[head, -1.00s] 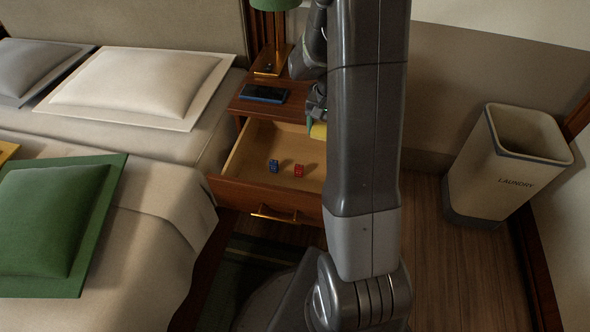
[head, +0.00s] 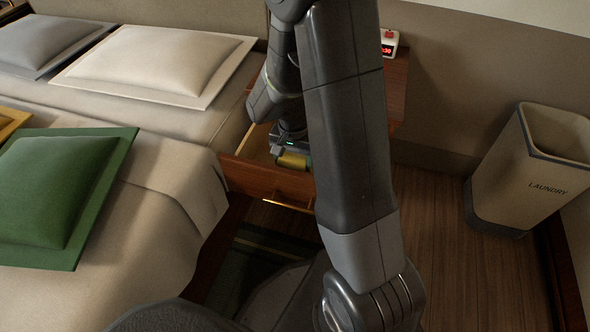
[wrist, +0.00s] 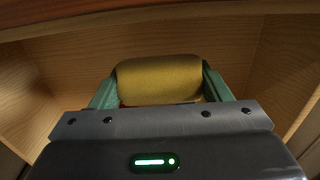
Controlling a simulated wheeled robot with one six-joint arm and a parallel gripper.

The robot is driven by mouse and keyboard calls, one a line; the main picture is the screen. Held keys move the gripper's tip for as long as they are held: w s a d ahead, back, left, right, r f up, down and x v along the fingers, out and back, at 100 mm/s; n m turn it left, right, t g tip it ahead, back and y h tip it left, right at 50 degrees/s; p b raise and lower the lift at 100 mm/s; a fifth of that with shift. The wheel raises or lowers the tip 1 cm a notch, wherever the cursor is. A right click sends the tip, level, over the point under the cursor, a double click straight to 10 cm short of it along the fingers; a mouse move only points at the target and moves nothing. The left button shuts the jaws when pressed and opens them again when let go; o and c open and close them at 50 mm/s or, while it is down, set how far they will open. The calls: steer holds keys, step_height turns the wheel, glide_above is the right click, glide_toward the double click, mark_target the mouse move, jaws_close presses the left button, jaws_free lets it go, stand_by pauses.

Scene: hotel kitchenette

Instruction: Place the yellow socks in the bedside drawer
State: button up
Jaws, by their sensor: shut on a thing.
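The yellow socks (wrist: 160,78) are a rolled bundle held between the two green fingers of my gripper (wrist: 160,90) in the wrist view. In the head view, the socks (head: 293,160) show as a small yellow patch at the open bedside drawer (head: 268,181). My gripper (head: 294,152) is shut on them, inside or just above the drawer; I cannot tell whether they touch its bottom. Pale wooden drawer walls (wrist: 212,45) surround them in the wrist view. My arm hides most of the drawer's inside.
The bedside table top (head: 396,85) is mostly hidden by my arm; a white clock (head: 389,43) stands on it. The bed (head: 160,190) is close on the left. A laundry bin (head: 530,170) stands at the right, with bare floor before it.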

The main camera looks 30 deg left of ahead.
mark_target(293, 168)
steer(key=shift+f+b, duration=0.7)
steer(key=shift+f, duration=1.1)
steer(key=shift+f, duration=0.1)
steer(key=shift+f, duration=0.15)
steer(key=o, duration=1)
steer(key=shift+c, duration=0.2)
step_height(293, 168, up, 12)
steer(key=p, duration=0.4)
steer(key=shift+r+p, duration=0.25)
steer(key=shift+p, duration=0.05)
